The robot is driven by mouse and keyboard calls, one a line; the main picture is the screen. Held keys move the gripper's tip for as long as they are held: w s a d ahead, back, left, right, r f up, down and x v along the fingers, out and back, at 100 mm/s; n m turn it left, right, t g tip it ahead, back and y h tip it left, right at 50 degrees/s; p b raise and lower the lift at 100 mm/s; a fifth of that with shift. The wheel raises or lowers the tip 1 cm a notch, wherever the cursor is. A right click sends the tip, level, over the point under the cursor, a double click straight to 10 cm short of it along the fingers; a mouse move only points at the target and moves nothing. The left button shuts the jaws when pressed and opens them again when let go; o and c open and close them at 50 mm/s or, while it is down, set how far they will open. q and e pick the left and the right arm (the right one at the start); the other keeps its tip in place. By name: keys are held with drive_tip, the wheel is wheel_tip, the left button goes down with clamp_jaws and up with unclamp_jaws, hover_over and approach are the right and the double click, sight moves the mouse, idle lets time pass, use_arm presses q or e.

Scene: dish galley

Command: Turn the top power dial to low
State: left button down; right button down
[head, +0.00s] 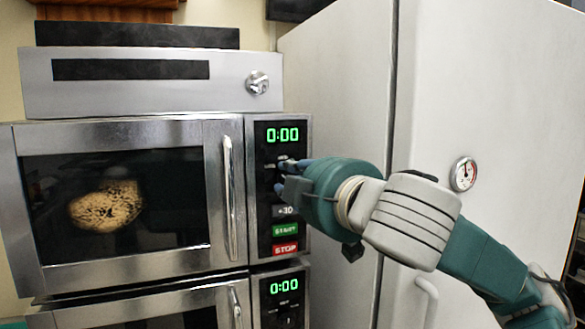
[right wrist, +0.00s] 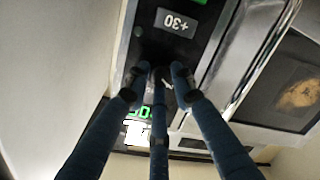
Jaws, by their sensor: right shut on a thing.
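The upper microwave (head: 130,190) has a black control panel at its right with a green 0:00 display (head: 282,134). My right gripper (head: 281,175) reaches in from the right to this panel, just below the display. In the right wrist view its blue fingers (right wrist: 160,74) are closed together at the panel, around the top power dial. The fingers hide the dial, so its pointer setting cannot be read. The +30 button (head: 285,211) is just below the fingers; it shows upside down in the right wrist view (right wrist: 181,22). My left gripper is not in view.
A green START button (head: 285,229) and a red STOP button (head: 285,248) sit below. A lower microwave has its own dial (head: 288,321). The upper door's handle (head: 229,195) stands out left of the panel. A tall pale cabinet with a gauge (head: 463,174) is at right.

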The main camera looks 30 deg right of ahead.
drive_tip(key=shift+n+p, duration=0.3)
drive_tip(key=shift+n, duration=0.1)
idle(0.3)
drive_tip(key=c, duration=1.5)
unclamp_jaws()
drive_tip(key=shift+o, duration=0.2)
wheel_tip(320, 180, up, 10)
